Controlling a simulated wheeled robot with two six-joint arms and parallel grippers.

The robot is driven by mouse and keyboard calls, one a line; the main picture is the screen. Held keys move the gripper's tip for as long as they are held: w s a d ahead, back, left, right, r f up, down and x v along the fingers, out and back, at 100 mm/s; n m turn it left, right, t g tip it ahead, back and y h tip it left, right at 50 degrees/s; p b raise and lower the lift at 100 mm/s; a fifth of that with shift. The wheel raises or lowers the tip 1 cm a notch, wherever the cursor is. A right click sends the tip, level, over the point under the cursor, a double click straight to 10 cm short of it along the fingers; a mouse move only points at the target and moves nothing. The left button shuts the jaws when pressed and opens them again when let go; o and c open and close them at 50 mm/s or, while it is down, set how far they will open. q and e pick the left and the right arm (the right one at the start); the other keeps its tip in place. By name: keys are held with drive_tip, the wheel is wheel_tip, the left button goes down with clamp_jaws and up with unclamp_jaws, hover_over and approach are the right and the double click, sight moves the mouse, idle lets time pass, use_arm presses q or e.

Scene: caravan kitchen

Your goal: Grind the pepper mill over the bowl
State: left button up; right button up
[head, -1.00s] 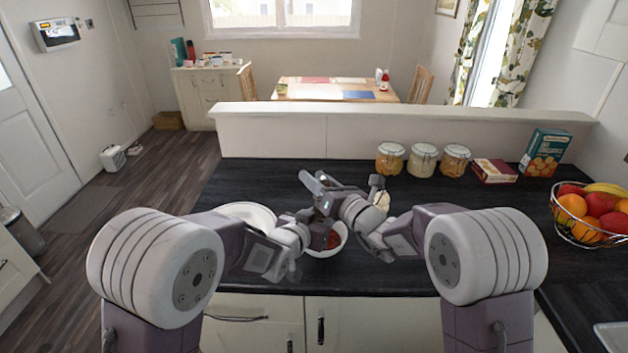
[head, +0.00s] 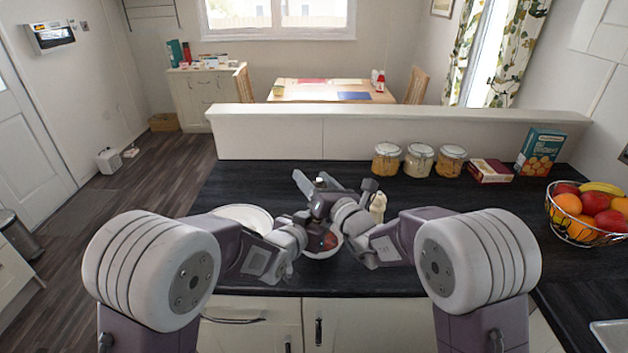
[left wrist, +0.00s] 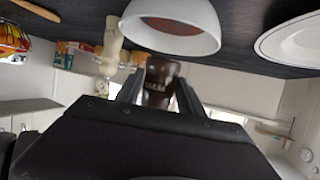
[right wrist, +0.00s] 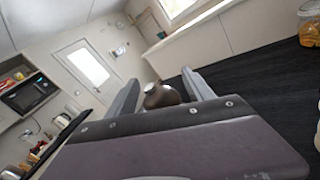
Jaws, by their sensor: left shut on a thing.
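The white bowl (head: 337,250) with red contents stands near the counter's front edge; it also shows in the left wrist view (left wrist: 213,38). The dark brown pepper mill (left wrist: 158,85) is between the fingers of my left gripper (left wrist: 158,95), which is shut on its body. In the head view the arms mostly hide the mill, above the bowl. My right gripper (right wrist: 163,88) is open, its fingers on either side of the mill's rounded top (right wrist: 162,96), with gaps visible on both sides. In the head view the right gripper (head: 313,184) is above the left one.
Several jars (head: 418,160), boxes (head: 490,171) and a wire fruit basket (head: 588,235) are farther right. Dark counter is clear in front of the jars.

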drive_tip(key=v, duration=1.2)
wheel_tip(320, 180, up, 7)
idle(0.4)
idle(0.3)
